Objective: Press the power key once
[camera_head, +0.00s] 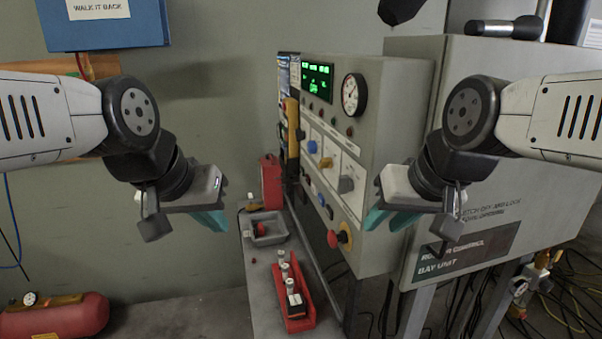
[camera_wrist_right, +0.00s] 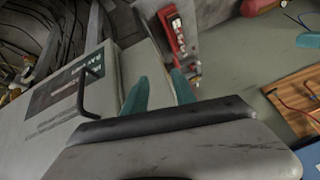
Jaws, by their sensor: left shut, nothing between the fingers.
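The grey control panel (camera_head: 383,100) stands right of centre in the head view, with a lit green display (camera_head: 317,82) and a round gauge (camera_head: 353,94). Its face carries several small lamps, a blue knob (camera_head: 312,147), a yellow knob (camera_head: 326,162), a grey knob (camera_head: 346,185) and a red mushroom button (camera_head: 334,239). I cannot tell which control is the power key; labels are too small. My left gripper (camera_head: 214,222) is shut and empty, left of the panel and apart from it. My right gripper (camera_head: 376,219) is open and empty before the panel's lower right; its fingers also show in the right wrist view (camera_wrist_right: 160,90).
A bench below the panel holds a red tray (camera_head: 305,318) with small parts, a grey bin (camera_head: 264,239) and a red box (camera_head: 271,182). A large grey cabinet (camera_head: 460,130) stands at right. A red tank (camera_head: 60,315) lies at lower left.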

